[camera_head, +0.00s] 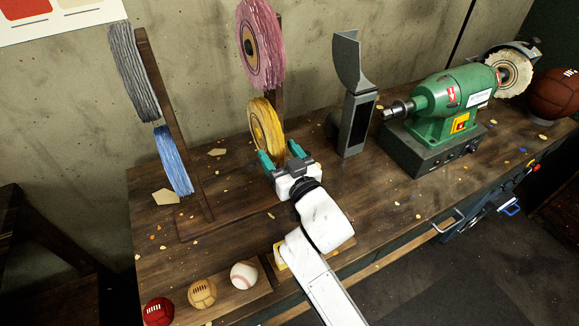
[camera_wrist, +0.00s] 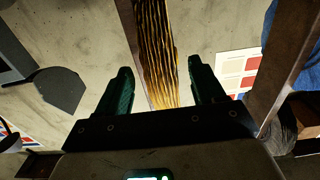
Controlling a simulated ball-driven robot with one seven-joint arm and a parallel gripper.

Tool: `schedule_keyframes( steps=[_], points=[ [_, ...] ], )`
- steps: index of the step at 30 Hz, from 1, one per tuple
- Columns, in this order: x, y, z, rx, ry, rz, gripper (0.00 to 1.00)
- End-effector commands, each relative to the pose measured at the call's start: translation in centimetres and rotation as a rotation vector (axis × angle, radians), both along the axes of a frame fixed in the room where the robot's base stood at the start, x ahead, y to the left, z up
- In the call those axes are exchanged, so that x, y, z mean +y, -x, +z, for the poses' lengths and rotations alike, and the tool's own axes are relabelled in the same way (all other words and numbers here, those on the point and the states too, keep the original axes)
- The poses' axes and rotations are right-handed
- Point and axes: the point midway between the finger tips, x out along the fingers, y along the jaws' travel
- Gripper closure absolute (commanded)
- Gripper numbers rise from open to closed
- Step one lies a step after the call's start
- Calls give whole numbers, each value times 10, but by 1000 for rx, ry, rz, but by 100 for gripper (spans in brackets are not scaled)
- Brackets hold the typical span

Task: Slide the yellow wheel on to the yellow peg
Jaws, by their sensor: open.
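The yellow wheel (camera_head: 266,125) stands upright against the wooden post below the pink wheel, its hub facing left. In the wrist view its ridged yellow rim (camera_wrist: 158,45) shows edge-on between the fingers. My gripper (camera_head: 280,153) is open at the lower front of the yellow wheel. The two dark green fingers also show in the wrist view (camera_wrist: 161,82), one on each side of the rim, with gaps visible. I cannot see the yellow peg; whether it is inside the wheel's hub cannot be told.
The pink wheel (camera_head: 260,45) is above. A left rack holds a grey wheel (camera_head: 134,72) and a blue wheel (camera_head: 173,160). A grey stand (camera_head: 354,120) and green grinder (camera_head: 447,105) are on the right. Several balls lie in front on the workbench (camera_head: 240,220).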

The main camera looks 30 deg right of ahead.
Motion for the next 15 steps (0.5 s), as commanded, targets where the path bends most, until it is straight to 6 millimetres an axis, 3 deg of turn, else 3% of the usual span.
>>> schedule_keyframes(
  steps=[9, 15],
  points=[
    [0, 60, -4, 0, -1, 2, 32],
    [-1, 88, -2, -1, 1, 1, 32]
  ],
)
